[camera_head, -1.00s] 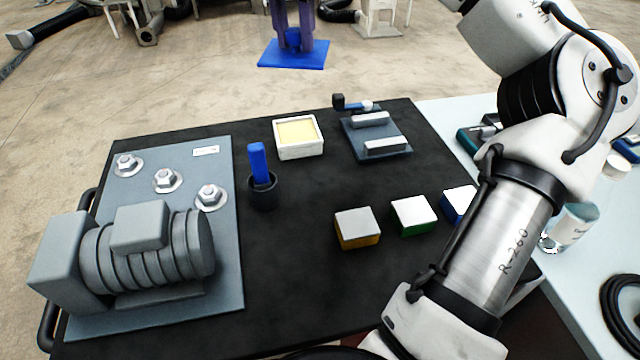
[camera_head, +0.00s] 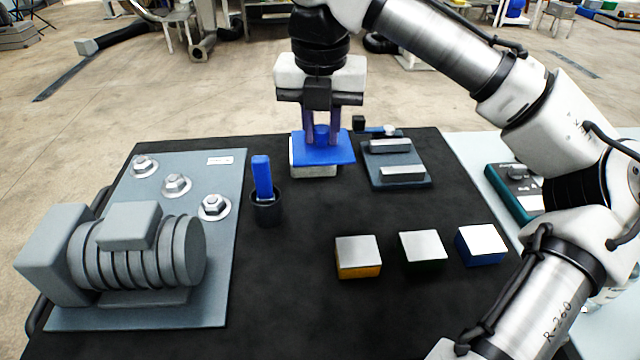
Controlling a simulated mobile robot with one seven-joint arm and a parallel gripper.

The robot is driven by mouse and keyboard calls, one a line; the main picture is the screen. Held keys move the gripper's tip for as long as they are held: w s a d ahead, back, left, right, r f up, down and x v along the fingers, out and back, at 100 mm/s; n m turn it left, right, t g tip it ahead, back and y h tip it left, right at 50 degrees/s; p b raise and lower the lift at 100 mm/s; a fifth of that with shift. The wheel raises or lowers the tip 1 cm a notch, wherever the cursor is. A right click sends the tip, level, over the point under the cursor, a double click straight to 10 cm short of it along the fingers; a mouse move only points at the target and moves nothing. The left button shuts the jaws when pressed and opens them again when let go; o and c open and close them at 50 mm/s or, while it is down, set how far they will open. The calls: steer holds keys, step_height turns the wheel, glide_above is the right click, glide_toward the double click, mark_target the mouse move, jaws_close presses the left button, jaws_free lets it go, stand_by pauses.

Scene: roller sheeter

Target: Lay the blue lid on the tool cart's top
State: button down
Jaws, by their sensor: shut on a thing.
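The blue lid (camera_head: 340,152) is a flat square plate with a small knob on top. My gripper (camera_head: 322,134) is shut on the knob, its purple fingers pointing down. The lid is level and hangs over the white square box (camera_head: 315,171), hiding most of it; only the box's front and part of its left side show. Whether the lid touches the box cannot be told. The tool cart's top (camera_head: 300,310) is a dark, flat surface.
A blue-handled tool stands in a black cup (camera_head: 267,208). A clamp-like fixture (camera_head: 398,165) is right of the lid. Orange, green and blue blocks (camera_head: 358,256) sit at front right. A motor on a plate (camera_head: 130,250) fills the left. The cart's middle is clear.

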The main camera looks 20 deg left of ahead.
mark_target(322, 195)
step_height(322, 195, down, 10)
steer(key=shift+f, duration=0.1)
stand_by(0.4)
steer(key=shift+f, duration=0.15)
steer(key=c, duration=1.2)
jaws_free()
steer(key=shift+c, duration=0.2)
steer(key=r, duration=0.4)
steer(key=s+r, duration=0.1)
steer(key=r, duration=0.7)
steer(key=shift+s+d+r, duration=0.15)
steer(key=shift+s+d, duration=0.05)
steer(key=shift+s, duration=0.05)
